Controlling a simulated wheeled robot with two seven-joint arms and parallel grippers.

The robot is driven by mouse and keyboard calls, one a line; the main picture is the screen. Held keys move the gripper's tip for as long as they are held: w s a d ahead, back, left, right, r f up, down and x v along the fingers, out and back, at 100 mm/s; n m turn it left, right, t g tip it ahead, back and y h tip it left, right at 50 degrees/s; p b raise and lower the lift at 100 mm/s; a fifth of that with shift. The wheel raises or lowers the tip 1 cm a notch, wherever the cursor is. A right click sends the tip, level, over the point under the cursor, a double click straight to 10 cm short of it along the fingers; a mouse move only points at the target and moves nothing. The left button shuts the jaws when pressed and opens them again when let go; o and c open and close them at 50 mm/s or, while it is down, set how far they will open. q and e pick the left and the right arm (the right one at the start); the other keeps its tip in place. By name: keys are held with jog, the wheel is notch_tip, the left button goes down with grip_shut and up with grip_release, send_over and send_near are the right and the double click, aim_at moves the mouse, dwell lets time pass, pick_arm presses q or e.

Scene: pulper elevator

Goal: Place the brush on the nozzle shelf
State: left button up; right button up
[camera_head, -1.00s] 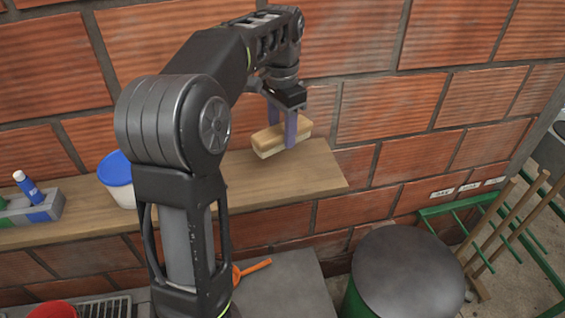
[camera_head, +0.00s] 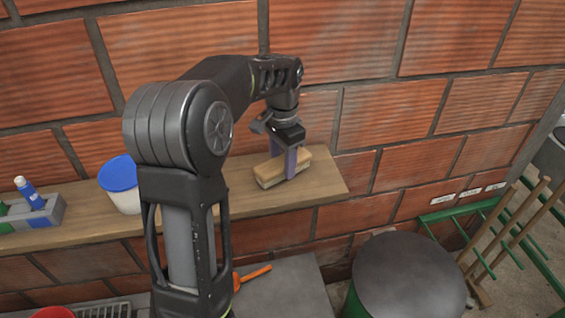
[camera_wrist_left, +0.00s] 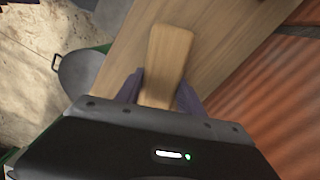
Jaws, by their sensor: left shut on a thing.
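The brush (camera_head: 272,174), a block with a wooden back and a paler underside, is at the right part of the wooden wall shelf (camera_head: 322,184). My left gripper (camera_head: 286,166) is shut on it from above, one finger on each side. The brush looks to be at the shelf's surface; I cannot tell if it fully rests there. In the left wrist view the brush (camera_wrist_left: 168,58) lies between the two purple fingers, over the shelf (camera_wrist_left: 215,45). My right gripper is not in view.
A white tub with a blue lid (camera_head: 118,173) stands on the shelf to the left, beside my arm. A grey holder (camera_head: 40,217) with a blue bottle is further left. A dark round lid (camera_head: 408,275) and a green rack (camera_head: 480,205) are at lower right. The brick wall is close behind.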

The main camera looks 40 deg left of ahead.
aim_at(283, 161)
pick_arm(q)
jog(key=shift+f, duration=0.5)
jog(key=shift+f, duration=0.1)
jog(key=o, duration=1.5)
jog(key=shift+c, duration=0.2)
jog(key=shift+r, duration=0.5)
notch_tip(283, 161, up, 7)
jog(key=shift+f+b, duration=0.1)
jog(key=shift+b, duration=0.55)
jog(key=shift+f, duration=0.1)
